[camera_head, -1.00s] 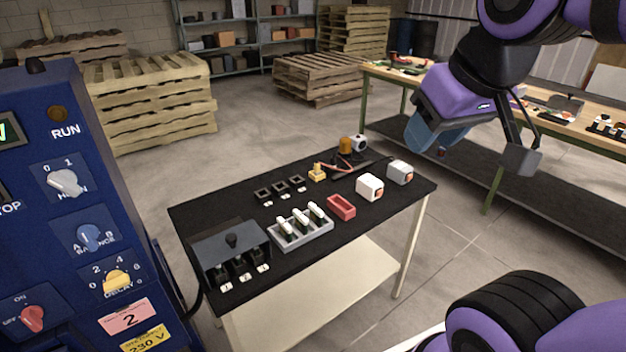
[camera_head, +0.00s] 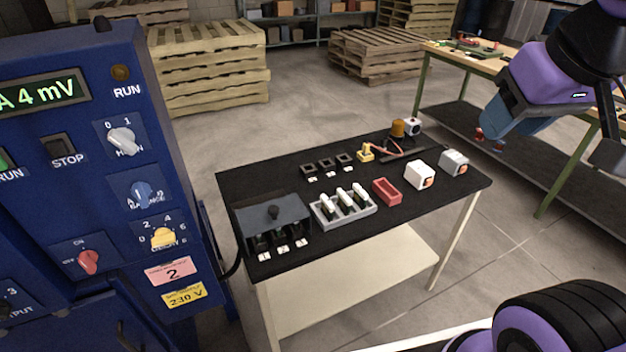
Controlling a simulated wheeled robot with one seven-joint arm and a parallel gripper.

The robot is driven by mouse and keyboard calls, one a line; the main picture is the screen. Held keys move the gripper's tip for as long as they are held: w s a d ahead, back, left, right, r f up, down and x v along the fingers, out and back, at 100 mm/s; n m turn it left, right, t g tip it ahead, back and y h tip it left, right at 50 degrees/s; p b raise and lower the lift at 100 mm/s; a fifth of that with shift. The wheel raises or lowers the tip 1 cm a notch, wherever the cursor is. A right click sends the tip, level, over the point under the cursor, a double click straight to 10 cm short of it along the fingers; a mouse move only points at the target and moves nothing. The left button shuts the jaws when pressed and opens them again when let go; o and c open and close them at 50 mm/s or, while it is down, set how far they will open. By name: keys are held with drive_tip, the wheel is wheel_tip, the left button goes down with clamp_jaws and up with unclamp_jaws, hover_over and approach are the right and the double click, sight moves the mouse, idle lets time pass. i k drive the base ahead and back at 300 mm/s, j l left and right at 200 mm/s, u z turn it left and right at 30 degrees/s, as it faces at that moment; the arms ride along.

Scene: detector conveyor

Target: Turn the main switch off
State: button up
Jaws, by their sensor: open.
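The main switch (camera_head: 122,139) is a light grey rotary knob on the blue cabinet's front, below the RUN lamp. It has marks 0 and 1 above it, and the knob partly covers its label. I cannot tell for sure which mark it points to. My gripper (camera_head: 552,138) hangs at the upper right, open and empty, over the floor and far from the cabinet. One finger is blue-grey and the other is dark, near the right edge.
The blue cabinet (camera_head: 188,200) also carries a blue knob (camera_head: 142,193), a yellow knob (camera_head: 163,238), a red ON/OFF knob (camera_head: 88,261) and a lit display (camera_head: 38,95). A black-topped table (camera_head: 300,195) with small parts stands right of it. A workbench (camera_head: 575,80) is behind my gripper.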

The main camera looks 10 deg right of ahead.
sight(87, 260)
drive_tip(key=u, duration=0.4)
drive_tip(key=j+u, duration=0.1)
drive_tip(key=u, duration=0.25)
drive_tip(key=i+u, duration=0.1)
drive_tip(key=u, duration=0.65)
drive_tip(key=i+j, duration=0.05)
